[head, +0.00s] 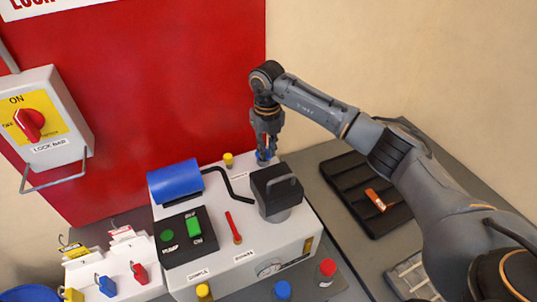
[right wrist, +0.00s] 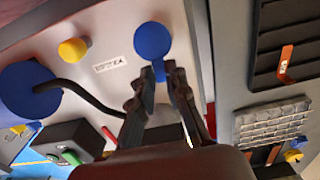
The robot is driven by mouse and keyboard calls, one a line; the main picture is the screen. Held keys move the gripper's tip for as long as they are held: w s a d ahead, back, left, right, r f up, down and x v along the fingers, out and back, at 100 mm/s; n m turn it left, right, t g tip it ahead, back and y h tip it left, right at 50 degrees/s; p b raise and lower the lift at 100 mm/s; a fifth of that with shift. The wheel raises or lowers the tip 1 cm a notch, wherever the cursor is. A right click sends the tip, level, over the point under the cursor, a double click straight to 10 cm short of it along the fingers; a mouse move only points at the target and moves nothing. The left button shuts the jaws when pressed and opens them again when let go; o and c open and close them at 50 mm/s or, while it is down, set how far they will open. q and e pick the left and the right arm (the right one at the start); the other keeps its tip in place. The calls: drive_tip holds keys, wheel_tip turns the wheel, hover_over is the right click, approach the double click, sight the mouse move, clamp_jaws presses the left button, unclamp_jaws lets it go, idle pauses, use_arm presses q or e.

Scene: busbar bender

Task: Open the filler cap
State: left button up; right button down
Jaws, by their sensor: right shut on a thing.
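The filler cap (head: 262,161) looks to be the blue round cap at the back right corner of the white machine's top. In the right wrist view the blue cap (right wrist: 152,40) shows as a disc with a small blue tab towards my fingers. My right gripper (head: 265,148) points down over it from above. In the right wrist view the fingertips (right wrist: 163,73) are shut on the tab. The fingers partly hide the cap in the head view, and I cannot tell whether it is seated or lifted. My left gripper is not in view.
The white machine (head: 300,236) carries a blue cylinder (head: 175,181), a black block with a handle (head: 277,190), a red lever (head: 233,227) and a yellow knob (head: 228,159). A red panel (head: 180,90) stands behind. A black tray (head: 345,195) lies right, beneath my right arm.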

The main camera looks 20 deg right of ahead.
drive_tip(key=shift+w+r+g+b, duration=0.5)
drive_tip(key=shift+w+g+b, duration=0.25)
drive_tip(key=shift+g, duration=0.45)
drive_tip(key=shift+r, duration=0.15)
drive_tip(key=c, duration=1.3)
unclamp_jaws()
wheel_tip(320, 180, up, 10)
drive_tip(key=shift+f, duration=0.1)
